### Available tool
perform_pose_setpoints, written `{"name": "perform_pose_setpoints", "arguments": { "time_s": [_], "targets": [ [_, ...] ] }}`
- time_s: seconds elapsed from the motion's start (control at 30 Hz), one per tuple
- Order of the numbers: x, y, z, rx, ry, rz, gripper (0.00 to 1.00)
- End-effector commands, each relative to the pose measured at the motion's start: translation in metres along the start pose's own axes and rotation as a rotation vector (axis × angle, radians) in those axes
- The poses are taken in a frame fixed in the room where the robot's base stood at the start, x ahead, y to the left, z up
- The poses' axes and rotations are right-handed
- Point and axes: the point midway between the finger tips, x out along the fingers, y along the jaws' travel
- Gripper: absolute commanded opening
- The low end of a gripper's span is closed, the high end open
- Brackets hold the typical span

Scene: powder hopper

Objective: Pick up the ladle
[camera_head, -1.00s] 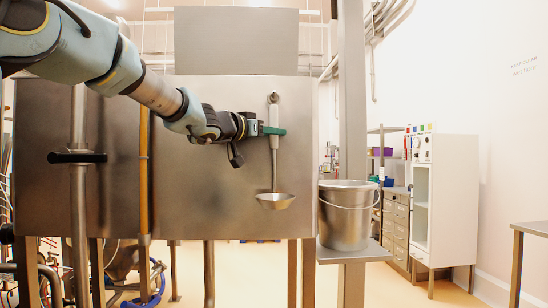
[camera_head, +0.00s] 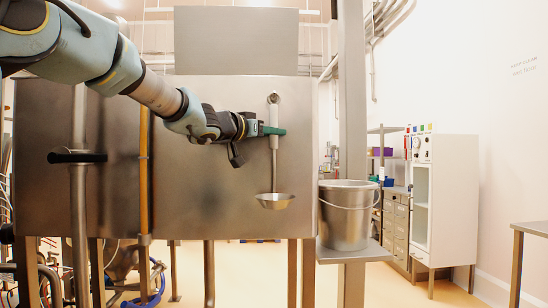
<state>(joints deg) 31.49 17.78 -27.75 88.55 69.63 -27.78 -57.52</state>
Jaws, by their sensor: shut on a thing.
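The ladle (camera_head: 274,200) is a metal ladle with a long thin handle and a shallow bowl. The bowl hangs free below the gripper. The fingers hide a short piece of the handle, and I cannot tell whether the ladle's top is still on the hook.
A metal bucket (camera_head: 346,218) with a wire handle stands on a small shelf (camera_head: 350,253) right of the hopper. A steel post (camera_head: 352,90) rises behind it. A white cabinet (camera_head: 430,200) and shelving are further back right. Floor at the right is open.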

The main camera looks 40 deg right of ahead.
Motion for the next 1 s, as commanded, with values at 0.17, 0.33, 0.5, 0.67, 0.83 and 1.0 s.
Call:
{"name": "perform_pose_setpoints", "arguments": {
  "time_s": [0.17, 0.33, 0.5, 0.67, 0.83, 1.0],
  "targets": [
    [-0.0001, 0.0001, -0.0007, 0.0, 0.001, 0.0, 0.0],
    [-0.0001, 0.0001, -0.0006, 0.0, 0.001, 0.0, 0.0],
    [0.0004, 0.0003, -0.0013, 0.0, 0.001, 0.0, 0.0],
    [0.0018, 0.001, -0.0031, 0.0, 0.001, 0.0, 0.0],
    [0.0043, 0.0023, -0.0058, -0.001, 0.001, -0.001, 0.0],
    [0.0072, 0.0039, -0.0083, 0.0, 0.001, -0.002, 0.0]
  ]
}}
